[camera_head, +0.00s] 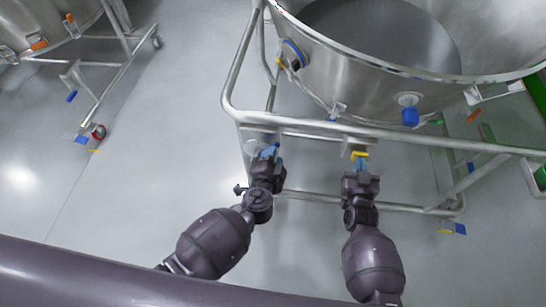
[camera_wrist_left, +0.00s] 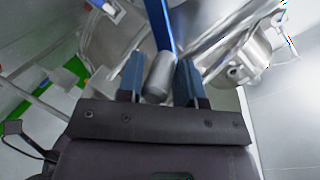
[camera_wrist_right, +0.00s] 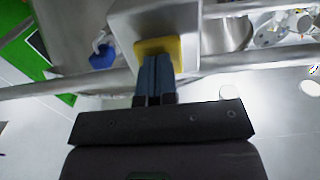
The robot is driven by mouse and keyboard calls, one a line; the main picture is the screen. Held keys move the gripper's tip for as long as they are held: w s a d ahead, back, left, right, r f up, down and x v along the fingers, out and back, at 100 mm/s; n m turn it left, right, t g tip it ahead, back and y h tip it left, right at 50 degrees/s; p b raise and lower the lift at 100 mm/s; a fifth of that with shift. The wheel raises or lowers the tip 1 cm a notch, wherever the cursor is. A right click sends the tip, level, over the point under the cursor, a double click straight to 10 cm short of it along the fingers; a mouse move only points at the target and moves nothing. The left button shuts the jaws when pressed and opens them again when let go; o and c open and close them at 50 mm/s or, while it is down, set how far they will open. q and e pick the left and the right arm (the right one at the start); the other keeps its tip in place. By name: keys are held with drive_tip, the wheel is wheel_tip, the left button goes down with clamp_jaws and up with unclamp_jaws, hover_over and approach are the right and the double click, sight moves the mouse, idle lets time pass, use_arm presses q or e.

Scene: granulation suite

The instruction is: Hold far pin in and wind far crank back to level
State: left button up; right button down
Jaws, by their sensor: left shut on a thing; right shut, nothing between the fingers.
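My left gripper (camera_head: 268,152) is at the front-left corner of the bin's frame. In the left wrist view its blue fingers (camera_wrist_left: 161,78) are shut on a grey cylindrical crank handle (camera_wrist_left: 158,75). A blue bar (camera_wrist_left: 160,25), apparently the crank's arm, runs up from the handle. In the head view the crank is mostly hidden by the gripper. My right gripper (camera_head: 361,165) is shut and empty, its fingertips against or just in front of the yellow pin plate (camera_head: 359,154). The plate also shows in the right wrist view (camera_wrist_right: 160,45); whether it is pressed in, I cannot tell.
A large steel bin (camera_head: 365,85) rests in a tubular frame (camera_head: 310,125) above both grippers. A blue-capped fitting (camera_head: 410,115) sticks out of its wall. Another frame on castors (camera_head: 97,85) stands at the far left. The floor between is clear.

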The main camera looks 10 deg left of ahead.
sight(260, 153)
use_arm(q)
drive_tip(key=shift+a+r, duration=0.4)
drive_tip(key=shift+a, duration=0.35)
idle(0.6)
drive_tip(key=shift+r, duration=0.2)
idle(0.7)
drive_tip(key=shift+w+a+r, duration=0.1)
drive_tip(key=shift+a+r, duration=0.1)
drive_tip(key=shift+a, duration=0.3)
drive_tip(key=shift+a+r, duration=0.15)
drive_tip(key=shift+a, duration=0.35)
use_arm(e)
drive_tip(key=shift+r, duration=0.1)
use_arm(q)
drive_tip(key=shift+d, duration=0.1)
idle(1.0)
use_arm(e)
drive_tip(key=s, duration=0.8)
idle(0.8)
use_arm(q)
drive_tip(key=shift+d, duration=0.1)
drive_tip(key=o, duration=1)
drive_tip(key=shift+c, duration=0.2)
drive_tip(key=shift+f, duration=0.1)
